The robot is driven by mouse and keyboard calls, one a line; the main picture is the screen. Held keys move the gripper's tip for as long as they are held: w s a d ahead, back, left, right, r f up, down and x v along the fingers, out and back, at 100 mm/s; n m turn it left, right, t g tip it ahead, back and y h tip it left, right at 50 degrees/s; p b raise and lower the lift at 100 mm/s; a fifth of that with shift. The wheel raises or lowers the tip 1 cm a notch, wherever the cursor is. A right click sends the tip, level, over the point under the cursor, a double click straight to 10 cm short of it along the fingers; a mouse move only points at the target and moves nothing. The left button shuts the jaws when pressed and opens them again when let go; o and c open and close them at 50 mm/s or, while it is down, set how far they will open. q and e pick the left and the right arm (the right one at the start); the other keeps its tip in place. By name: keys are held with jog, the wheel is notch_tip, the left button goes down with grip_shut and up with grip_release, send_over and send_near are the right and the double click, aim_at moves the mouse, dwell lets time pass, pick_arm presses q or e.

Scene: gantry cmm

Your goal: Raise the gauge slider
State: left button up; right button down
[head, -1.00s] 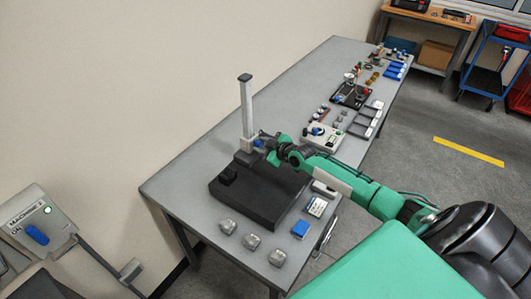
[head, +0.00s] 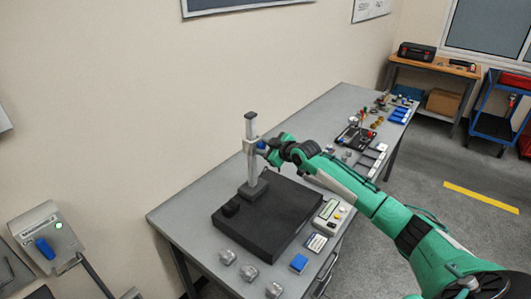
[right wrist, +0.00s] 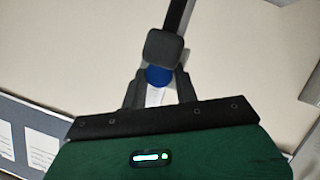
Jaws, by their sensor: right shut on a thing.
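The height gauge stands on a black base plate (head: 268,222) on the grey table, with an upright light grey column (head: 251,130). Its slider (head: 248,146) sits on the upper part of the column, with a blue knob (head: 261,145) on its right side. My right gripper (head: 265,149) is shut on the slider's blue knob. In the right wrist view the blue knob (right wrist: 158,77) shows between the fingers of my right gripper (right wrist: 159,88), partly hidden by the dark square column top (right wrist: 164,48). My left gripper is in neither view.
A small device with a display (head: 328,212) stands right of the base. More fixtures and parts cover the far table. A wall-mounted machine box (head: 48,235) is at left.

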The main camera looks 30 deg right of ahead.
jog(key=shift+d+r, duration=0.1)
jog(key=c, duration=1.1)
grip_release()
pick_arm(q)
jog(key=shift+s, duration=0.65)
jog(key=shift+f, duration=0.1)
pick_arm(e)
jog(key=shift+s+b, duration=0.3)
jog(key=shift+s, duration=0.2)
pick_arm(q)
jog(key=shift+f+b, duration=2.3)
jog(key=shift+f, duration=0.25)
pick_arm(e)
jog(key=shift+v, duration=6.4)
